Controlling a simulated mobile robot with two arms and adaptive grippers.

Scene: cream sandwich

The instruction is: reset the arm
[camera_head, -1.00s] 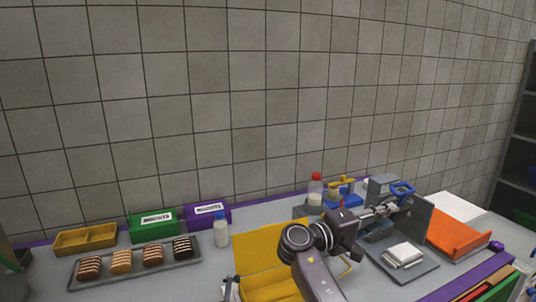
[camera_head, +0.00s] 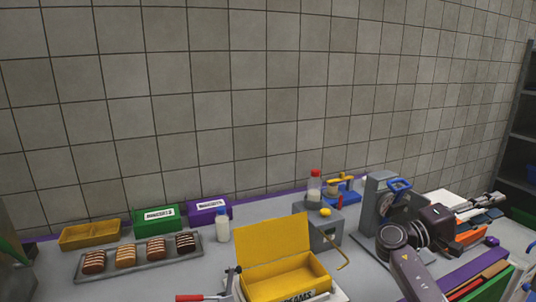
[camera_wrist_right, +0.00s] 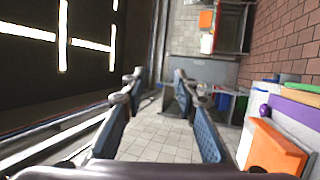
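My right gripper (camera_head: 496,206) is stretched out to the right in the head view, above the right end of the counter near an orange tray (camera_head: 470,240). In the right wrist view its blue-padded fingers (camera_wrist_right: 160,88) stand apart with nothing between them, so it is open and empty. Beyond them is a tiled floor well below. My right arm covers part of the grey press-like device (camera_head: 378,195) with a blue handle. My left gripper is not in view.
An open yellow box (camera_head: 273,245) stands in front. A tray of several cream sandwiches (camera_head: 137,260), a small bottle (camera_head: 222,228), and green (camera_head: 157,218) and purple (camera_head: 209,208) boxes are at left. A grey block with a yellow button (camera_head: 325,212) stands mid-counter. The wrist view also shows the orange tray (camera_wrist_right: 275,150).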

